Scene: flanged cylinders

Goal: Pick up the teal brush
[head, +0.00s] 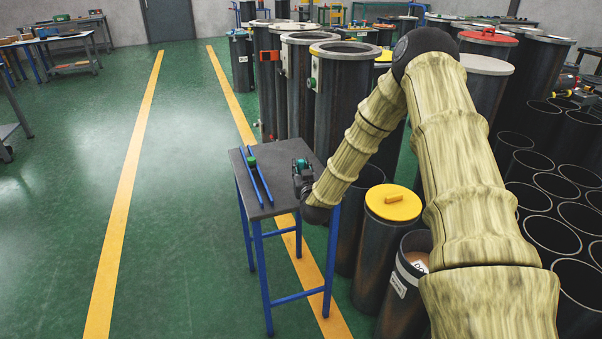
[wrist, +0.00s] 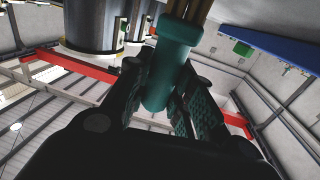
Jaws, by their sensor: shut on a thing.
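The teal brush (wrist: 158,88) is between the fingers of my gripper (wrist: 165,95) in the wrist view. Its teal handle lies between the dark ridged pads, and its brown bristles run out of the top of the picture. In the head view my gripper (head: 303,178) is at the right edge of a small grey table (head: 258,203), with a bit of the teal brush (head: 300,163) showing at it. I cannot tell whether the brush touches the tabletop. My gripper is shut on the brush.
Two blue rails (head: 262,177) with a small green block (head: 252,162) lie on the table left of my gripper. A yellow-lidded cylinder (head: 393,206) and several dark cylinders crowd the right. The green floor (head: 180,230) at left is clear.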

